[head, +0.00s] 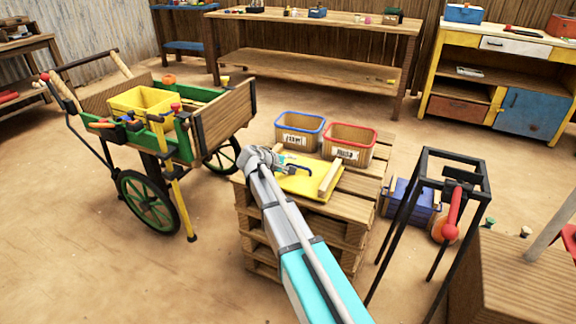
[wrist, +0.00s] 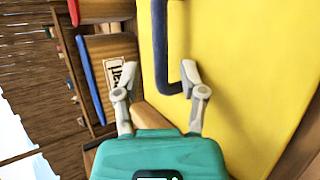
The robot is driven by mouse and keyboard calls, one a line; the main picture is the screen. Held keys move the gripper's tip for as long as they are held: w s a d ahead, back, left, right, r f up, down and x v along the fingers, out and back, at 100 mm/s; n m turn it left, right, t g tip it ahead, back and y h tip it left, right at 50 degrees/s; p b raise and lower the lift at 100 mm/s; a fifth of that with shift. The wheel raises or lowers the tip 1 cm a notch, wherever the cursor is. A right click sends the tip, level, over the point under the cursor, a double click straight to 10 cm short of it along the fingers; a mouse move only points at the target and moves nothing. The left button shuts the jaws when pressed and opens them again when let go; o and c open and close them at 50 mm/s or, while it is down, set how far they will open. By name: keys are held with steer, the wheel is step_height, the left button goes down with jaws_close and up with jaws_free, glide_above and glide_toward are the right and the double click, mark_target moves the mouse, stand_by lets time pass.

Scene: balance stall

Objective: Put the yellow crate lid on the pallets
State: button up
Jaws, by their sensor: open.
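The yellow crate lid (head: 303,186) lies on top of the pallet stack (head: 352,204) in the head view. It fills much of the wrist view (wrist: 240,60). Its dark blue handle (wrist: 160,45) runs between my fingertips in the wrist view, with its bent end close to the right finger. My gripper (head: 286,168) is open and empty over the lid's left part in the head view; in the wrist view its two grey fingers (wrist: 158,72) are spread apart. I cannot tell whether a finger touches the handle. My arm hides part of the lid's near left side.
A blue-rimmed bin (head: 299,137) and a red-rimmed bin (head: 352,152) stand on the pallets behind the lid. A wooden bar (head: 330,178) is at the lid's right. A green cart (head: 180,148) with a yellow crate (head: 140,101) stands left; a black frame (head: 425,205) stands right.

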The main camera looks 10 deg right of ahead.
steer(key=p+v, duration=0.5)
steer(key=v, duration=0.5)
steer(key=shift+a+r, duration=0.15)
steer(key=shift+r, duration=0.1)
steer(key=shift+s+a+r+p, duration=0.25)
steer(key=shift+s+a+p, duration=0.15)
steer(key=shift+a, duration=0.15)
steer(key=shift+w, duration=0.1)
steer(key=s+d+f+m+g+y, duration=0.2)
steer(key=s+f+m+y, duration=0.1)
steer(key=s, duration=0.5)
steer(key=s+d+f+m+g+y, duration=0.2)
steer(key=s+d+f+y, duration=0.1)
steer(key=s, duration=0.5)
steer(key=s+d+f+m+g+y, duration=0.1)
steer(key=s+d+f+m+y, duration=0.2)
steer(key=s, duration=0.4)
steer(key=shift+s+d+m+g+y, duration=0.3)
steer(key=shift+s+g+y, duration=0.1)
steer(key=shift+y, duration=0.3)
steer(key=shift+r, duration=0.1)
